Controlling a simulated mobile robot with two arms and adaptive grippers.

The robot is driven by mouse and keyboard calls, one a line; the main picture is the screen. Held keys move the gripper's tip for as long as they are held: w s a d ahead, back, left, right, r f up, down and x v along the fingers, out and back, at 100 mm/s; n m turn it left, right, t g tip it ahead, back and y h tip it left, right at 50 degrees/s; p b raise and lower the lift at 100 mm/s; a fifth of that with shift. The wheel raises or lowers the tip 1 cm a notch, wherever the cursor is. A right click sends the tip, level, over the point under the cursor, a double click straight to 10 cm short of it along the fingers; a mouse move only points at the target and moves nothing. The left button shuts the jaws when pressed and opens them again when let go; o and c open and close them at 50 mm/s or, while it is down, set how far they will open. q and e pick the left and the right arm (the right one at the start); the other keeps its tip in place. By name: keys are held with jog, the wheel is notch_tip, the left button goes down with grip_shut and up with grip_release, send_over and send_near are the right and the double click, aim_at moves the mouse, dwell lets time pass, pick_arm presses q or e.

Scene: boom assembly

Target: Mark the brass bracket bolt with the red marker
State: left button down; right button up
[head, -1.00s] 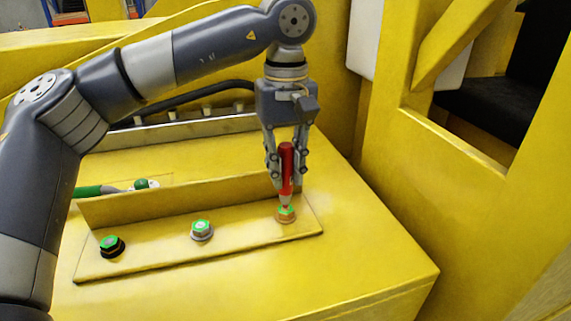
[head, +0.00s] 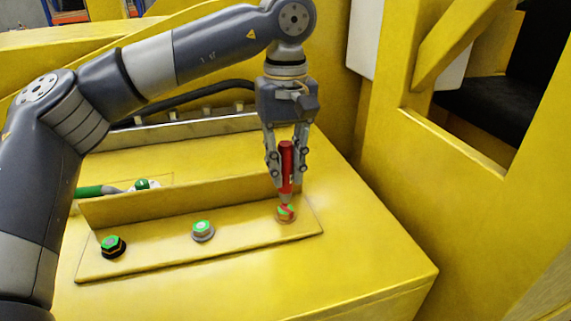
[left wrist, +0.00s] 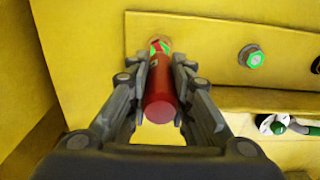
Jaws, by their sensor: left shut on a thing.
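My left gripper (head: 286,172) is shut on the red marker (head: 286,160) and holds it upright, tip down, over the brass bracket bolt (head: 286,217). The marker's tip is at the bolt's top and appears to touch it. The bolt's top shows green with a red patch. In the left wrist view the marker (left wrist: 160,95) sits between the two fingers (left wrist: 160,85), with the bolt (left wrist: 160,46) partly hidden beyond it. A grey bolt (head: 203,230) and a black bolt (head: 113,246), both with green tops, stand to the left on the bracket plate (head: 160,252). My right gripper is not in view.
A raised yellow bracket wall (head: 180,202) runs just behind the bolts. A green marker (head: 90,191) lies behind it at the left, beside a small white and green object (head: 146,185). A yellow frame (head: 470,200) stands at the right. The front yellow surface is clear.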

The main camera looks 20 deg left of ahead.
aim_at(286, 143)
pick_arm(q)
jog(key=shift+r+p, duration=2)
jog(key=shift+r, duration=0.6)
